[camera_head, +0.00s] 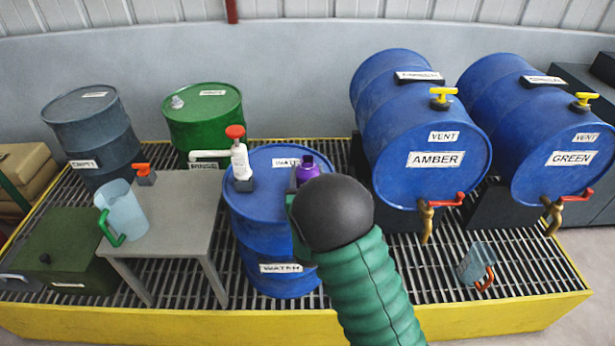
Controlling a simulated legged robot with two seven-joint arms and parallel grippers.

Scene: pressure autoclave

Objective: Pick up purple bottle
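The purple bottle (307,168) shows its dark-mouthed top above the blue water drum (259,195). Its lower part is hidden behind my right arm's black rounded wrist. I cannot tell whether it rests on the drum or is held. My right arm, in a green ribbed sleeve, comes in from the bottom, right of centre. Only a dark edge of my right gripper (294,208) shows, just below and left of the bottle. Its fingers are mostly hidden, so I cannot tell whether they are open or shut on the bottle. My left gripper is out of view.
A white pump with a red cap (239,155) stands on the water drum, left of the bottle. A grey table (180,205) holds a clear jug (124,208). Blue drums labelled AMBER (425,130) and GREEN (540,130) lie at right. A yellow-edged grate runs underneath.

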